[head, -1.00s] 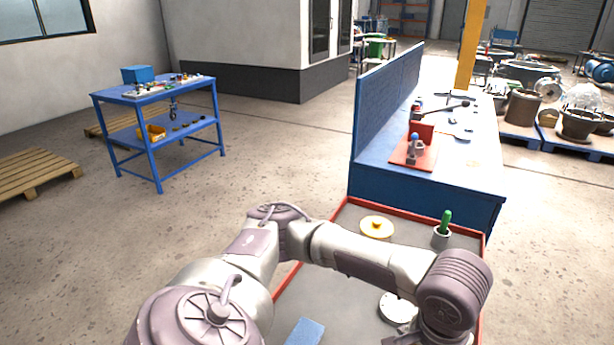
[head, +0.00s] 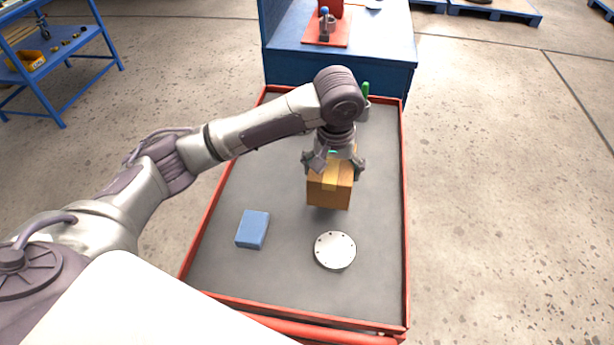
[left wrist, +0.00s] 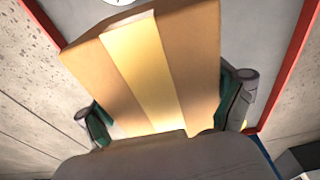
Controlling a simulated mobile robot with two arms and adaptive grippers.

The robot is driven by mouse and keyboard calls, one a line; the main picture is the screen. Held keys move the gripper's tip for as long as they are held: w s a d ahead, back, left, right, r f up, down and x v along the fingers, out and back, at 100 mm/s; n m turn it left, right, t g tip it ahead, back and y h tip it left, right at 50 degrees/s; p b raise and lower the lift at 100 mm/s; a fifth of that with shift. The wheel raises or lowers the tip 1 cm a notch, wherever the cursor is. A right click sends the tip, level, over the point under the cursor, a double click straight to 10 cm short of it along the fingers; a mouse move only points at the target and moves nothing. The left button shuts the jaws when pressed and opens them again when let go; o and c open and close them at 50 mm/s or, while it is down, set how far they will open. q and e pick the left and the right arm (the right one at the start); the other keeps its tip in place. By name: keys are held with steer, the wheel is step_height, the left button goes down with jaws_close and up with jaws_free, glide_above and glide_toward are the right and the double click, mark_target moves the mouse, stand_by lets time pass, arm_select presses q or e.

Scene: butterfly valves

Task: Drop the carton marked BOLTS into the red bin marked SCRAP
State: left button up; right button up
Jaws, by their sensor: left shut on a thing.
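A brown carton with a yellow tape strip (head: 330,188) is in my left gripper (head: 334,167), over the grey top of a red-rimmed cart. I cannot read any marking on it. In the left wrist view the carton (left wrist: 190,65) fills the middle, with a dark green-padded finger on each side of it. The left gripper (left wrist: 165,115) is shut on it. A shadow lies beside the carton's lower edge; whether it touches the top is hard to tell. I see no red bin marked SCRAP. My right gripper is not in view.
The cart's red rim (head: 406,230) surrounds a grey top. A blue block (head: 253,229) and a round metal flange (head: 335,250) lie on it, near the carton. A green-handled thing (head: 366,95) stands behind my arm. A blue bench (head: 385,52) adjoins the far end.

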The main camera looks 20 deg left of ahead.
arm_select(q)
steer(key=shift+s+a+f+p, duration=0.1)
steer(key=shift+a+f+p, duration=0.4)
steer(key=shift+a+f, duration=2.3)
steer(key=shift+s+a+f+p, duration=0.1)
steer(key=shift+a+f+p, duration=0.4)
steer(key=shift+a+f, duration=2.25)
steer(key=shift+a+r, duration=0.15)
steer(key=o, duration=1.5)
steer(key=shift+c, duration=0.2)
